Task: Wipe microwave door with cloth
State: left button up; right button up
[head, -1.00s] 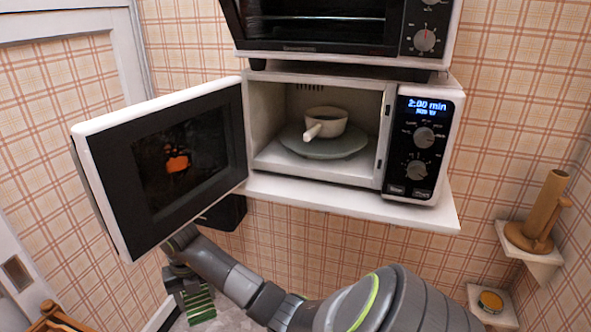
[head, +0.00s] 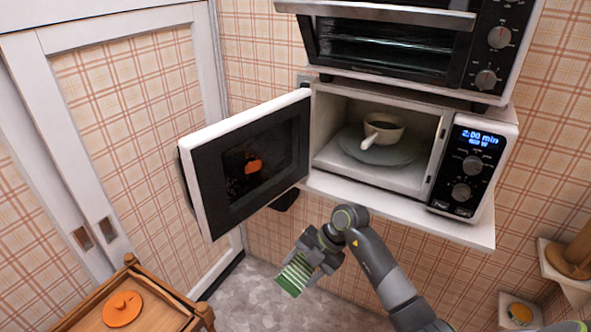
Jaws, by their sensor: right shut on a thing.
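The microwave (head: 508,135) stands on a white shelf with its door (head: 215,190) swung open to the left. The door's dark window shows an orange patch (head: 252,167); I cannot tell whether it is a stain or a reflection. My right gripper (head: 306,264) is shut on a green-and-white striped cloth (head: 295,275), which hangs below and to the right of the door, apart from it. A pale bowl with a handle (head: 382,128) sits on the plate (head: 398,152) inside the microwave. My left gripper is not in view.
A toaster oven (head: 385,62) sits above the microwave. A wooden cart (head: 165,293) with an orange round lid (head: 122,309) stands at the lower left, near a white sliding door (head: 62,140). Small wall shelves are at the right. The space before the door is open.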

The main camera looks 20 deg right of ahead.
jog(key=s+a+r+m+t+y+p, duration=0.1)
jog(key=s+a+r+m+t+p, duration=0.25)
jog(key=r, duration=0.65)
jog(key=r+m+t+p, duration=0.3)
jog(key=r+t+p, duration=0.25)
jog(key=r, duration=0.35)
jog(key=s+a+r+m+t+y+p, duration=0.1)
jog(key=s+r+m+t+p, duration=0.25)
jog(key=r, duration=0.65)
jog(key=w+a+t+b, duration=0.1)
jog(key=w+a, duration=0.1)
jog(key=w, duration=0.4)
jog(key=shift+w+a+f+n, duration=0.15)
jog(key=shift+w+a+n, duration=0.1)
jog(key=shift+a+n, duration=0.1)
